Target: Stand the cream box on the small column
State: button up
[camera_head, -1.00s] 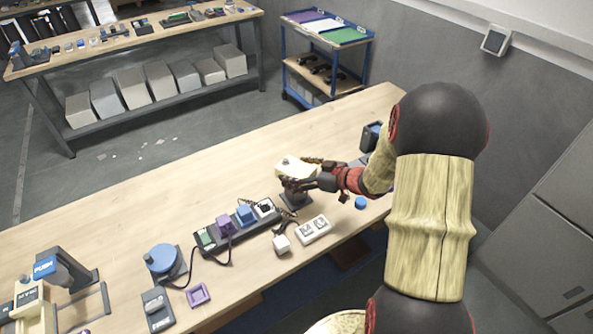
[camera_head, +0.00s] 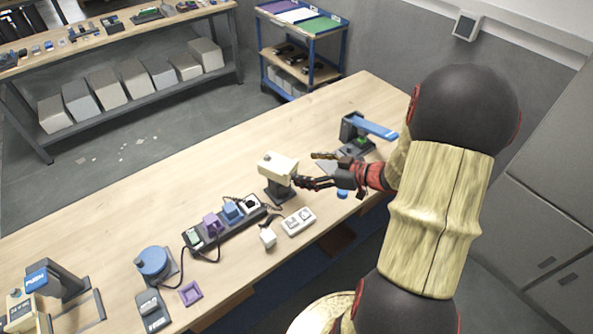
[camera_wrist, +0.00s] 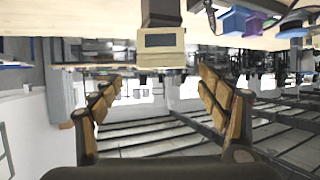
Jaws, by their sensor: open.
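The cream box (camera_head: 278,167) sits on top of the small dark column (camera_head: 279,192) on the wooden table and looks level. My gripper (camera_head: 309,168) is just to the right of the box, with its fingers spread and nothing between them. In the wrist view, which is upside down, the cream box (camera_wrist: 161,48) and the dark column (camera_wrist: 160,12) show beyond my open fingertips (camera_wrist: 160,80). The box looks apart from the fingers. Whether its base is fully centred on the column is hard to tell.
A power strip (camera_head: 222,226) with coloured plugs and a white switch block (camera_head: 298,221) lie near the column. A blue-armed device (camera_head: 370,128) stands behind my gripper. A round blue knob (camera_head: 153,262) and a purple frame (camera_head: 190,293) are at the left. The far table side is clear.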

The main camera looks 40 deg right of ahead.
jog(key=w+d+r+m+h, duration=0.1)
jog(key=w+d+r+h, duration=0.2)
jog(key=w+r+h, duration=0.45)
jog(key=s+a+r+m+g+h, duration=0.25)
jog(key=s+a+r, duration=0.2)
jog(key=r, duration=0.45)
jog(key=s+a+m+g+y, duration=0.1)
jog(key=s+a+g+y, duration=0.3)
jog(key=s+a, duration=1.5)
jog(key=shift+s+a+y, duration=0.3)
jog(key=shift+s+a, duration=0.1)
jog(key=shift+s, duration=0.55)
jog(key=shift+f, duration=0.15)
jog(key=shift+f+b, duration=0.4)
jog(key=shift+b, duration=0.15)
